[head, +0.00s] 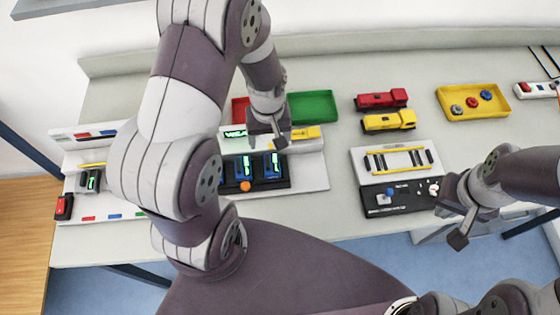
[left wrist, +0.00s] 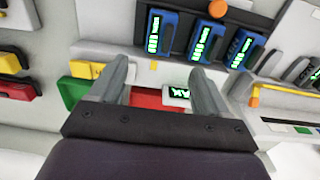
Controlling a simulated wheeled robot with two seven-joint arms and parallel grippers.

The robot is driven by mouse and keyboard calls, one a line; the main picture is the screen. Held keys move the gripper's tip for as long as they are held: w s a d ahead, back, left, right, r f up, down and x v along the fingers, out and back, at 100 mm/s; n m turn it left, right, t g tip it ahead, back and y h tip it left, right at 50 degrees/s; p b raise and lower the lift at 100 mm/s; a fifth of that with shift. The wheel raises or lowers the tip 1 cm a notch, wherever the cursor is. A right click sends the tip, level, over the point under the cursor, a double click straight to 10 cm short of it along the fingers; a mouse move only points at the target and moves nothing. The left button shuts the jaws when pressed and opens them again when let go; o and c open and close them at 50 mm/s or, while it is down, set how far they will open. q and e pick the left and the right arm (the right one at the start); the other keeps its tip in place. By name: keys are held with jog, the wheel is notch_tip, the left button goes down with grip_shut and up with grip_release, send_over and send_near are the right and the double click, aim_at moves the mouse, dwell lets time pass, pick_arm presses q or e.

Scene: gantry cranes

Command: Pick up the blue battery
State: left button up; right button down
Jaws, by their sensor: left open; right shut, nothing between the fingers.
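Blue batteries with lit green bars stand in a dark charger holder (head: 262,187). Two show in the head view, one on the right (head: 272,164) and one left of it (head: 243,167). Three show at the top of the left wrist view: left (left wrist: 158,33), middle (left wrist: 206,42) and right (left wrist: 243,49). My left gripper (head: 268,140) is open and empty, on the far side of the batteries in the head view. Its fingers (left wrist: 158,72) are apart from the batteries. My arm hides part of the table to the left. My right gripper (head: 453,222) is shut and empty at the table's front right.
A green tray (head: 313,106) and a red tray (head: 239,108) lie behind the charger. Red (head: 381,100) and yellow (head: 388,121) toy trucks stand right of them. A yellow tray (head: 446,104) holds round parts. A control panel (head: 407,195) sits near my right gripper.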

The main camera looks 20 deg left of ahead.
aim_at(271, 157)
pick_arm(q)
jog(key=f+p, duration=0.1)
jog(key=f, duration=0.7)
jog(key=shift+w+f+p, duration=0.2)
jog(key=shift+f+p, duration=0.15)
jog(key=shift+a+f, duration=0.1)
jog(key=shift+f, duration=0.3)
jog(key=shift+w+f, duration=0.1)
jog(key=c, duration=1.3)
